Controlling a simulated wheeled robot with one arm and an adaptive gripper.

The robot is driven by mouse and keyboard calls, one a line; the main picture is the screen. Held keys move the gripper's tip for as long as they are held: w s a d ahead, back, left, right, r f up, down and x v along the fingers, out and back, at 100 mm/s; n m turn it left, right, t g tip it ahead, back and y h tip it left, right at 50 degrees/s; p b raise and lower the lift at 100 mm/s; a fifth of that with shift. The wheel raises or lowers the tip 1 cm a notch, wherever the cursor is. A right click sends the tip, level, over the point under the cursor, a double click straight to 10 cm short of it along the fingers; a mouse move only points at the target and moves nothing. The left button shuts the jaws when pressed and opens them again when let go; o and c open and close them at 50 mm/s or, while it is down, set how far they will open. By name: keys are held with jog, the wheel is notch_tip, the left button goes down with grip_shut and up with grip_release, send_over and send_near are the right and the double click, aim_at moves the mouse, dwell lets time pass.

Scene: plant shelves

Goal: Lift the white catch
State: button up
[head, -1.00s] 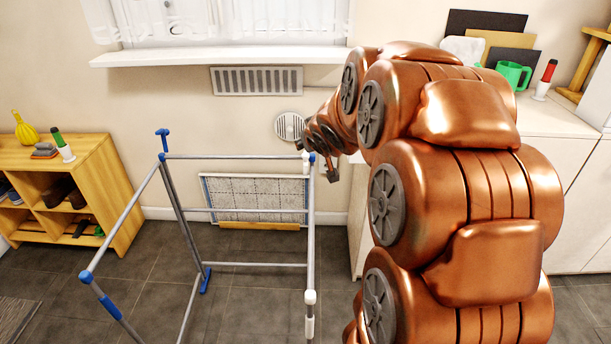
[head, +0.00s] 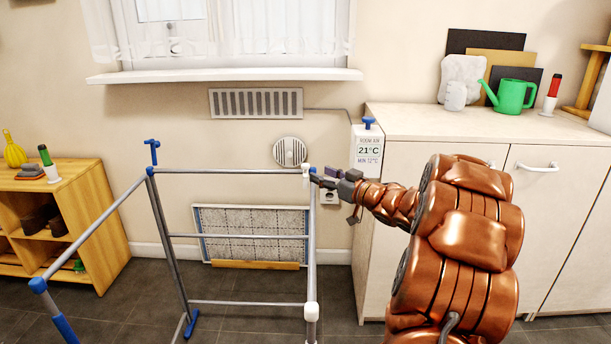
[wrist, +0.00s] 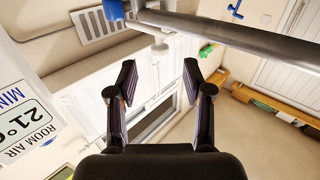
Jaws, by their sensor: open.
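A white catch (head: 306,169) sits at the top right corner of a grey metal rack frame (head: 229,171) with blue end pieces. In the wrist view a white piece (wrist: 160,47) hangs from the grey bar, just beyond and between my fingertips. My gripper (head: 316,180) is right beside the catch, at its right side. In the wrist view my gripper (wrist: 158,76) is open, with nothing between its two dark fingers. I cannot tell whether a finger touches the catch. A second white piece (head: 311,310) is lower on the right side of the frame.
A white cabinet (head: 400,240) stands close right of the frame, with a green watering can (head: 513,96) on top. A wall display (head: 367,148) is behind my gripper. A wooden shelf (head: 95,215) is at the left. Tiled floor is clear between shelf and frame.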

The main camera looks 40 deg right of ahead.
aim_at(306, 164)
jog(key=shift+w+a+b, duration=0.2)
jog(key=shift+w+b, duration=0.05)
jog(key=shift+w, duration=1)
jog(key=shift+w+a+b, duration=0.2)
jog(key=shift+w+b, duration=0.05)
jog(key=shift+w, duration=0.95)
jog(key=shift+w+a+b, duration=0.2)
jog(key=shift+w+b, duration=0.05)
jog(key=shift+w, duration=1)
grip_shut()
